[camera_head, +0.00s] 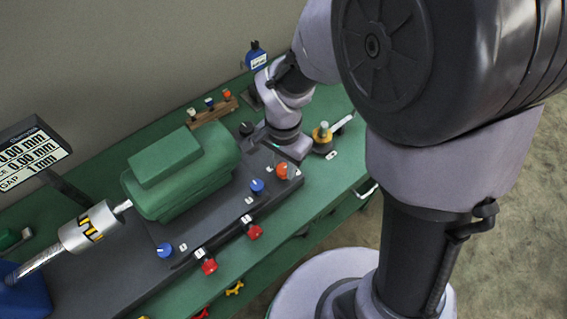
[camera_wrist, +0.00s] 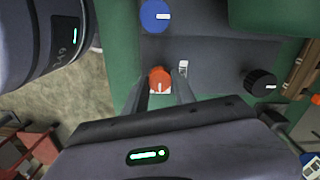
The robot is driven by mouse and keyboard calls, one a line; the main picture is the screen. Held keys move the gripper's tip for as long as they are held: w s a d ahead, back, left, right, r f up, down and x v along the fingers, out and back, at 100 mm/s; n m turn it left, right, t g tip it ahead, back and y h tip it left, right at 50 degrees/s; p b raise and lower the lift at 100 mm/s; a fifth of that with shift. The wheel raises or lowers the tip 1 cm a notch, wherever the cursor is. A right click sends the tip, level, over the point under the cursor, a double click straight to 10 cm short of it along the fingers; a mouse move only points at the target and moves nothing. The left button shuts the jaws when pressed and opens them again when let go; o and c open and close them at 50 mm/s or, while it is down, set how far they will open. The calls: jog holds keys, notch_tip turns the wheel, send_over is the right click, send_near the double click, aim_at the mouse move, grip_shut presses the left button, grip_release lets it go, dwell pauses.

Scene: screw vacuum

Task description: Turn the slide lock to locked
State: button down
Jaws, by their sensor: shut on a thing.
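A round orange knob (camera_head: 282,170) sits at the right end of the dark machine base. I cannot read a label naming it as the slide lock. In the wrist view the orange knob (camera_wrist: 159,76) lies between the two fingertips of my gripper (camera_wrist: 161,84), with a white mark on its gripper side. My gripper is shut on the orange knob. In the head view my wrist (camera_head: 283,134) comes down just behind the knob, and the fingertips are hard to make out. A small white label (camera_wrist: 182,68) is beside the knob.
A blue knob (camera_head: 257,186) is close by on the left, and a black knob (camera_head: 246,128) is behind. Red knobs (camera_head: 255,232) line the front edge. A green block-shaped machine (camera_head: 185,170) stands to the left. A yellow-and-white fitting (camera_head: 322,133) is on the right.

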aim_at(283, 168)
jog(key=c, duration=1)
grip_release()
jog(key=shift+c, duration=0.2)
notch_tip(283, 168, up, 17)
jog(key=p, duration=0.7)
jog(key=shift+r+p, duration=0.2)
jog(key=shift+p, duration=0.2)
jog(key=s+d+r+n+t+y, duration=0.1)
jog(key=s+d+r+n+t, duration=0.1)
jog(key=s, duration=0.3)
jog(key=s+d+r+n+t+y+b, duration=0.1)
jog(key=s+d+r+n+t, duration=0.1)
jog(key=s+d+r+t, duration=0.1)
jog(key=s+d+r, duration=0.1)
jog(key=s+r, duration=0.1)
jog(key=s, duration=0.1)
jog(key=shift+s+d+r+t, duration=0.15)
jog(key=shift+d+r+t, duration=0.15)
jog(key=shift+t, duration=0.1)
